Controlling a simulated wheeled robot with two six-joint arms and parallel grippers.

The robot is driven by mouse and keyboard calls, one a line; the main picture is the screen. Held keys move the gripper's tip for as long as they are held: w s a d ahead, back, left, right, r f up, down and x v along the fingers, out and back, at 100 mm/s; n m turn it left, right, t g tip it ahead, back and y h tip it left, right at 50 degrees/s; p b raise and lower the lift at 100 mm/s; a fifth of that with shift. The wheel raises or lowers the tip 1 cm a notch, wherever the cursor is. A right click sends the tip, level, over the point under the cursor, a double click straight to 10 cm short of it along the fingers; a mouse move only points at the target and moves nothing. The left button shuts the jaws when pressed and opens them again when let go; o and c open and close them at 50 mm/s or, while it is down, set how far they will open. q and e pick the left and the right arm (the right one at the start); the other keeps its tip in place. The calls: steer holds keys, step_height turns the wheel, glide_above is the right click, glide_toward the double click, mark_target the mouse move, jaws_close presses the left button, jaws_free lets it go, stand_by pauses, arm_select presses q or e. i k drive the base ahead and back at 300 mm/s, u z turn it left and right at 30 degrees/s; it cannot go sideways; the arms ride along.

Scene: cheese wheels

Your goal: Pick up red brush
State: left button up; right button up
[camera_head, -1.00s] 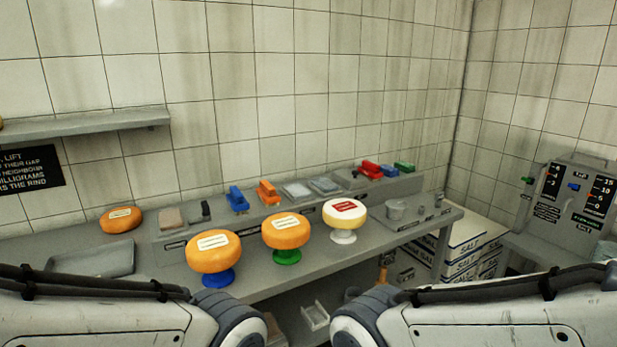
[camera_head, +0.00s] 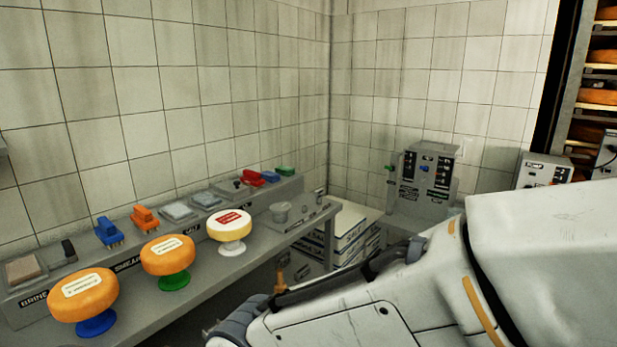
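A red brush-like item (camera_head: 253,178) lies on the raised back ledge of the bench, towards its right end, beside a small blue item (camera_head: 270,176) and a green one (camera_head: 286,171). It is small at this distance, so its bristles cannot be made out. A blue brush (camera_head: 108,232) and an orange brush (camera_head: 145,218) stand further left on the ledge. Neither of my grippers is in view. Only links of one of my arms show at the lower right, well apart from the red item.
Cheese wheels on blue (camera_head: 84,294), green (camera_head: 168,255) and white (camera_head: 229,225) stands line the bench front, before the ledge. White salt boxes (camera_head: 350,222) are stacked beyond the bench's right end. A control panel (camera_head: 425,180) stands in the corner; a cheese rack (camera_head: 598,97) is far right.

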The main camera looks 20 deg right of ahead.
mark_target(252, 179)
steer(key=z, duration=0.8)
steer(key=i, duration=0.75)
steer(key=z, duration=0.8)
steer(key=i, duration=1.95)
steer(key=u, duration=0.8)
